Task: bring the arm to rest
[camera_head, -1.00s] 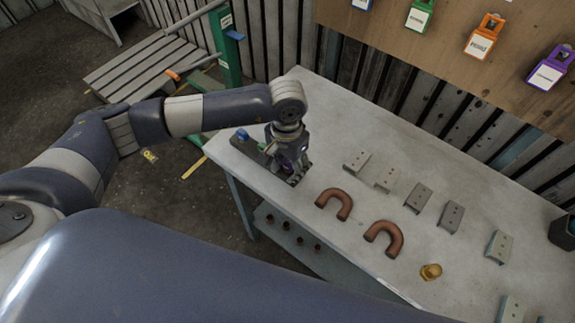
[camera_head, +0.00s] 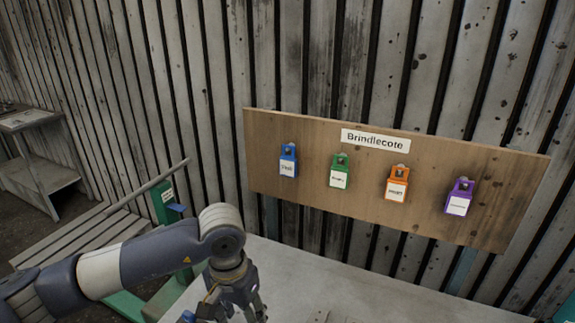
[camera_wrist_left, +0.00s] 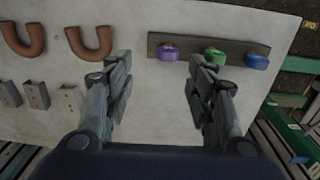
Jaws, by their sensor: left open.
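My left arm comes in from the left in the head view, and its gripper (camera_head: 236,306) hangs pointing down over the pale workbench (camera_head: 300,275) at the bottom of the picture. In the left wrist view the same gripper (camera_wrist_left: 158,95) is open, with its two fingers wide apart and nothing between them. Beyond the fingers, a dark bar (camera_wrist_left: 238,45) with purple (camera_wrist_left: 168,51), green (camera_wrist_left: 214,56) and blue (camera_wrist_left: 256,61) pieces lies on the bench. My right gripper is not in view.
Two brown U-shaped pipes (camera_wrist_left: 90,42) and several grey brackets (camera_wrist_left: 37,95) lie on the bench. A wooden board (camera_head: 340,205) labelled Brindlecote carries blue, green, orange and purple tagged items behind the bench. A green stand (camera_head: 166,204) is left of it.

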